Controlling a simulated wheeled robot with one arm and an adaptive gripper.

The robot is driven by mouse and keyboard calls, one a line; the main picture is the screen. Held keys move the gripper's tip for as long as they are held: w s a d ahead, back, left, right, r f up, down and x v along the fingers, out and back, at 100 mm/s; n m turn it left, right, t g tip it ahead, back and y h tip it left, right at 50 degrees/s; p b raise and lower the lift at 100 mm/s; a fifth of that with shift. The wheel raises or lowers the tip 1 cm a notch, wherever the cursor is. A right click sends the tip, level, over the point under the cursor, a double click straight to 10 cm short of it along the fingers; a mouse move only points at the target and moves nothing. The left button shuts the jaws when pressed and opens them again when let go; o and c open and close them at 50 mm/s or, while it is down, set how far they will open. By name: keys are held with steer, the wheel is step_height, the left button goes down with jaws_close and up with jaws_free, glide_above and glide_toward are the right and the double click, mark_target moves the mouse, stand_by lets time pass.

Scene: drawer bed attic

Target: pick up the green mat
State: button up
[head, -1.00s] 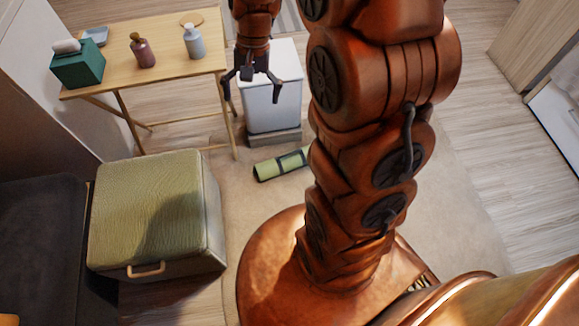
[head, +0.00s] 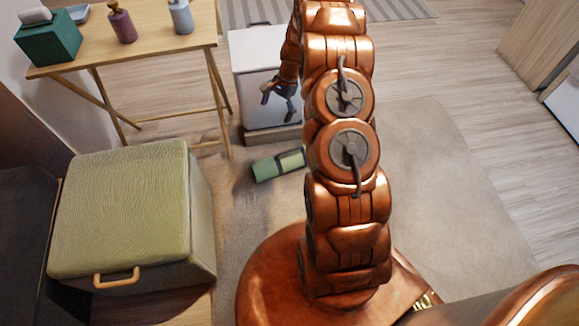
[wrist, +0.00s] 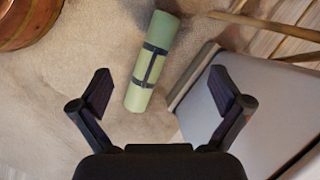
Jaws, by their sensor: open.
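The green mat (head: 268,167) is rolled up, with dark straps around it. It lies on the beige rug in front of the white bin, and its right end is partly hidden behind my arm in the head view. In the wrist view the mat (wrist: 152,62) lies below and ahead of my gripper, roughly between the lines of the two fingers. My gripper (wrist: 157,90) is open and empty, its fingers wide apart and not touching the mat. In the head view my gripper (head: 279,91) shows in front of the bin's face, above the mat.
The white bin (head: 251,62) on its low plinth (head: 270,134) stands right behind the mat. A wooden table (head: 160,38) holds a green tissue box (head: 48,40) and bottles. A green-topped storage ottoman (head: 120,205) stands at left. The rug (head: 440,190) at right is clear.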

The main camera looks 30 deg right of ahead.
mark_target(293, 153)
steer(key=d+f+m+b, duration=0.1)
steer(key=d+f+b, duration=0.1)
steer(key=f, duration=0.6)
steer(key=d+f+m+b, duration=0.2)
steer(key=d+f+b, duration=0.1)
steer(key=f, duration=0.5)
steer(key=d+f+m+b, duration=0.1)
steer(key=d+f, duration=0.3)
steer(key=f, duration=0.5)
steer(key=shift+s+d+f+m+t+b, duration=0.15)
steer(key=shift+s+m+t+b, duration=0.25)
steer(key=shift+b, duration=0.45)
steer(key=shift+f, duration=0.65)
steer(key=shift+a+b+x, duration=0.2)
steer(key=shift+b+x, duration=1.85)
steer(key=shift+x, duration=1.4)
steer(key=shift+s+r, duration=0.1)
steer(key=shift+r, duration=0.1)
steer(key=shift+c, duration=0.4)
steer(key=c, duration=1)
